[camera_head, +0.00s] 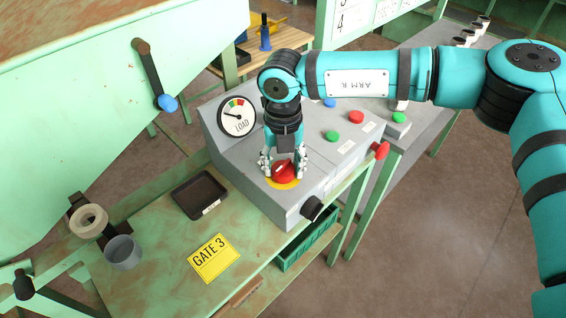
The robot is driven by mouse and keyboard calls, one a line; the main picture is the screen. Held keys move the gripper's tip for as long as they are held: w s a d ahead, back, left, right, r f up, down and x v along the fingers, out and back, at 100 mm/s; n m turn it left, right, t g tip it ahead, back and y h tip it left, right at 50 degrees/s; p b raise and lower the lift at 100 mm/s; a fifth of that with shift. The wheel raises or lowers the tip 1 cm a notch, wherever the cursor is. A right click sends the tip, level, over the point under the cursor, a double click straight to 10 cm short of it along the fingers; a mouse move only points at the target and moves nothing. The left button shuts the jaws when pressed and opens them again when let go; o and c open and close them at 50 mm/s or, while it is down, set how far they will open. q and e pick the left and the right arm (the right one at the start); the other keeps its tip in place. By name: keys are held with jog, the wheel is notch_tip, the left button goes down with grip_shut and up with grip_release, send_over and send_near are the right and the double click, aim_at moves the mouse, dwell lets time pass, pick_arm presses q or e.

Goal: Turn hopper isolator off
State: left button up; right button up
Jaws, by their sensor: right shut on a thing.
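The hopper isolator looks to be the red rotary knob (284,171) on a yellow round plate (283,184), on the sloped top of the grey control box (313,190). My right gripper (284,168) points down over the knob and is shut on it, a finger on each side. The fingers hide part of the knob, and I cannot read any position marks. My left gripper is not in view.
A LOAD gauge (237,116), green button (331,136) and red button (356,117) are on the box. A black tray (200,194), yellow GATE 3 sign (214,258) and grey cup (123,252) are on the green table. A lever with blue knob (167,103) hangs at left.

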jog(key=shift+f+n+b, duration=0.15)
jog(key=shift+n+b, duration=0.35)
jog(key=shift+b, duration=0.2)
jog(key=n+b, duration=0.5)
jog(key=b, duration=0.1)
jog(key=shift+f+n, duration=0.1)
jog(key=shift+n, duration=0.2)
jog(key=n+b, duration=0.3)
jog(key=n, duration=0.1)
jog(key=shift+a+n, duration=0.1)
jog(key=shift+n, duration=0.2)
jog(key=shift+r+n+b, duration=0.15)
jog(key=shift+n+b, duration=0.4)
jog(key=shift+n, duration=0.55)
jog(key=shift+r+n+b, duration=0.1)
jog(key=shift+n+b, duration=0.4)
jog(key=shift+n, duration=0.6)
jog(key=o, duration=1.2)
jog(key=shift+s, duration=0.1)
jog(key=shift+c, duration=0.2)
